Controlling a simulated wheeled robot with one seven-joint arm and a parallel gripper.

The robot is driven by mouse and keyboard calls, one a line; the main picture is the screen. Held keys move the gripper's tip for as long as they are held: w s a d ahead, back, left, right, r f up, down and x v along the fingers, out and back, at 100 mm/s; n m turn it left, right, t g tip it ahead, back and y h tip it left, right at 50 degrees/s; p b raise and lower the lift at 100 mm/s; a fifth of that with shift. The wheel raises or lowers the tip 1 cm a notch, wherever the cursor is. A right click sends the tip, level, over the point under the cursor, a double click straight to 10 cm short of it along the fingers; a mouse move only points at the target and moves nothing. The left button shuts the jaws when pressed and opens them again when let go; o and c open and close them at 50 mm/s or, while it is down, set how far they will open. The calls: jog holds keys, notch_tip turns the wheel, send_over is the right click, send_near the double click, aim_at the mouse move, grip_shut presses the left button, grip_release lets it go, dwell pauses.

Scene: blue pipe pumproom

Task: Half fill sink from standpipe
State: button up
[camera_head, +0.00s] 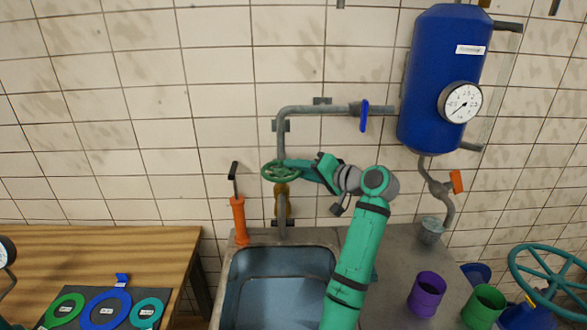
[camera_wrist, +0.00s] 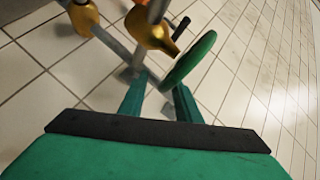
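The standpipe (camera_head: 282,230) rises behind the sink, with a brass body and a green handwheel (camera_head: 281,171). The sink (camera_head: 240,253) stands below it; its basin looks blue-grey, and I cannot tell whether it holds water. My gripper (camera_head: 302,168) is at the handwheel's right side. In the wrist view, my gripper (camera_wrist: 163,84) has its two fingers apart with nothing clearly between them. The green handwheel (camera_wrist: 188,62) is seen nearly edge-on just beyond the right fingertip; I cannot tell if they touch. The brass body (camera_wrist: 150,30) shows behind.
An orange hand pump (camera_head: 239,220) stands left of the standpipe. A blue tank (camera_head: 443,80) with a gauge hangs at right, its pipe bearing a blue lever (camera_head: 364,116). Purple (camera_head: 427,294) and green (camera_head: 484,305) cups stand on the counter. A wooden table (camera_head: 100,245) is at left.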

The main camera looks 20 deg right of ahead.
jog(key=shift+w+r, duration=0.1)
jog(key=shift+r, duration=0.05)
jog(key=shift+s+d+r, duration=0.1)
jog(key=shift+s, duration=0.1)
jog(key=v, duration=1)
jog(key=shift+s, duration=0.25)
jog(key=shift+o, duration=0.3)
jog(key=w+a+m+t+h, duration=0.1)
jog(key=m, duration=0.1)
jog(key=a+f+m+t+h, duration=0.1)
jog(key=m+h, duration=0.1)
jog(key=w+a+f+m+t+h, duration=0.1)
jog(key=a+m, duration=0.1)
jog(key=shift+w+a+f+m, duration=0.1)
jog(key=shift+w+f+m, duration=0.1)
jog(key=shift+w+m, duration=0.15)
jog(key=w+a+m+t+h, duration=0.1)
jog(key=w+m, duration=0.1)
jog(key=w, duration=0.7)
jog(key=shift+w+a+t+h, duration=0.2)
jog(key=shift+w+t+h, duration=0.1)
jog(key=shift+w+h, duration=0.1)
